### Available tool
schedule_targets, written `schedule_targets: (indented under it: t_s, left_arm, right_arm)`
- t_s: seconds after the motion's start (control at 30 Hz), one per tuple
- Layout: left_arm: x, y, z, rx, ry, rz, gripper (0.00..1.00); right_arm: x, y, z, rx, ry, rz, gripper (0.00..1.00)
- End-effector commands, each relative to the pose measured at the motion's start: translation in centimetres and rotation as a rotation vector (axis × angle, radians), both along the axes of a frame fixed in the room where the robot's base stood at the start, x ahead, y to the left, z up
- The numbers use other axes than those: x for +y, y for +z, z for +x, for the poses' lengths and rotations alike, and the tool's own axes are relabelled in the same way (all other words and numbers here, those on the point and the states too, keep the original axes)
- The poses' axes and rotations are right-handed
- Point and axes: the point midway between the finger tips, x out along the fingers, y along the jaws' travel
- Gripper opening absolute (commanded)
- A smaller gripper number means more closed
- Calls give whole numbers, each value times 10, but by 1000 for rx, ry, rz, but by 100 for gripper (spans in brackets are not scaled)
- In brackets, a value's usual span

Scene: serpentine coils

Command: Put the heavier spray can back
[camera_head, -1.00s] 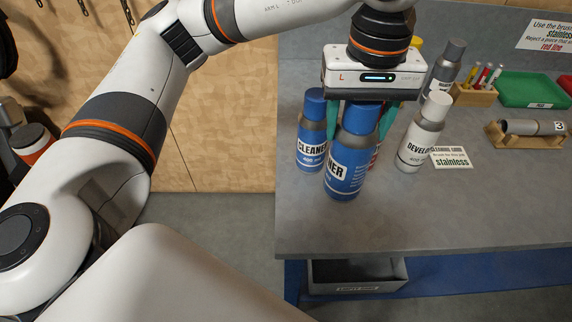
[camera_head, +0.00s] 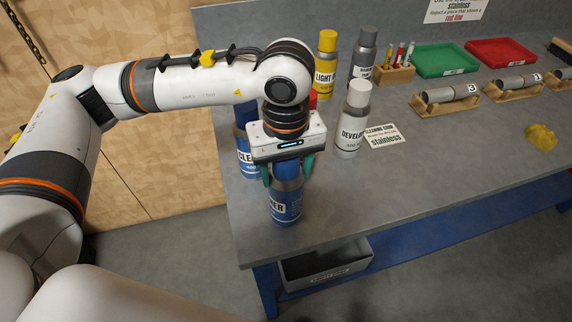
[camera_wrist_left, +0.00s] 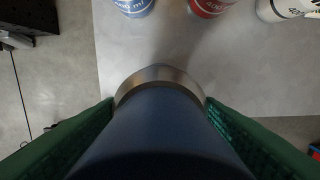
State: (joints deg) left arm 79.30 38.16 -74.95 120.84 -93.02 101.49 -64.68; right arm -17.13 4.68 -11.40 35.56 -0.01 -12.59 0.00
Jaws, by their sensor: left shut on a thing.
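My left gripper (camera_head: 288,176) is shut on a blue cleaner can (camera_head: 286,207), its fingers on either side of the upper part. The can is upright near the bench's front left corner; I cannot tell whether its base touches the bench. In the left wrist view its blue top (camera_wrist_left: 160,125) fills the lower middle between the fingers. A second blue cleaner can (camera_head: 248,160) stands behind to the left, partly hidden by the gripper. A red can is mostly hidden behind the wrist in the head view; its lower part (camera_wrist_left: 208,6) shows in the wrist view. My right gripper is out of view.
A white developer can (camera_head: 350,125) stands right of the gripper beside a cleaning card (camera_head: 382,136). A yellow can (camera_head: 326,62) and a grey can (camera_head: 363,60) stand behind. Green (camera_head: 442,60) and red (camera_head: 500,52) trays are farther off. The front right bench top is largely clear.

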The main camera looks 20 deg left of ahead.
Motion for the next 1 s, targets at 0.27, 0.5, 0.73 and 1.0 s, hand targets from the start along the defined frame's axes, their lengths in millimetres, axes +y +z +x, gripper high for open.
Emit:
schedule_targets:
  t_s: [0.27,0.5,0.73,1.0]
  left_arm:
    - [0,-2,0,0,0,0,67]
    - [0,-2,0,0,0,0,81]
    - [0,4,0,0,0,0,81]
    - [-1,51,1,-6,-2,-2,81]
  right_arm:
    - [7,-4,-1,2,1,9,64]
    - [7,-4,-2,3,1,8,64]
    - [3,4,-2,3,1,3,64]
    - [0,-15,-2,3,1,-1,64]
